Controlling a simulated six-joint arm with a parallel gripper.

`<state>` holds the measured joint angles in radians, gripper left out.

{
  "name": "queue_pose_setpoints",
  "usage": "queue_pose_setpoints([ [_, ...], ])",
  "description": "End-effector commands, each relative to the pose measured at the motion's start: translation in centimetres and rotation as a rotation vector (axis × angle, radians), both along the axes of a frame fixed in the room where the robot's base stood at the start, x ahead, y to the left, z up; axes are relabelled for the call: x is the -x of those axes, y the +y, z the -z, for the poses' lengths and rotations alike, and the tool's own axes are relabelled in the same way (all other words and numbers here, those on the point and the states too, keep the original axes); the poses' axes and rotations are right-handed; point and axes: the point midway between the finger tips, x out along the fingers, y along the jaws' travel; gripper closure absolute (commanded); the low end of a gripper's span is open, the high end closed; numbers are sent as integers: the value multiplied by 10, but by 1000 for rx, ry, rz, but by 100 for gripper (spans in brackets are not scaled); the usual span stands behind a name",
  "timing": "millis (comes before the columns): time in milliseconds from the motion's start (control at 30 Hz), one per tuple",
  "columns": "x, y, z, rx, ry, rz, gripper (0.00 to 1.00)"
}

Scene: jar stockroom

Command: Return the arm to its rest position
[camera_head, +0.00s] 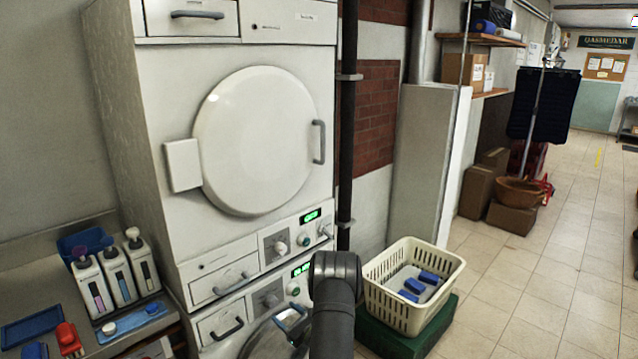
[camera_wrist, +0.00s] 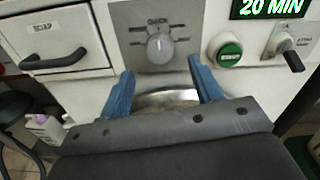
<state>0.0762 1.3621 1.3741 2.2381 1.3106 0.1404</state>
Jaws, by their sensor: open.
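My gripper (camera_wrist: 160,66) shows in the wrist view with two blue fingers spread apart and nothing between them. It faces the control panel of a white machine. A dial (camera_wrist: 160,48) marked "QUICK" lies just beyond the fingertips, and a curved metal rim shows lower between the fingers. I cannot tell whether a fingertip touches the panel. In the head view my dark arm (camera_head: 335,300) rises in front of the lower machine (camera_head: 215,322), and I cannot clearly make out the fingers there.
The upper machine's round door (camera_head: 255,140) is shut. A soap drawer (camera_wrist: 60,45), a green button (camera_wrist: 226,50) and a "20 MIN" display (camera_wrist: 270,8) flank the dial. A cream basket (camera_head: 395,312) stands close right on a green box (camera_head: 440,325). Floor farther right is clear.

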Motion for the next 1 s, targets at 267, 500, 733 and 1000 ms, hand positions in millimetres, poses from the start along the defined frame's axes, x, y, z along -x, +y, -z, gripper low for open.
queue_pose_setpoints([
  [267, -33, 34, 0, 0, -1, -1, 41],
  [500, -45, 45, 0, -1, -1, 0, 41],
  [733, -45, 46, 0, 0, -1, 0, 41],
  [1000, -39, 38, 0, 0, 1, 2, 41],
])
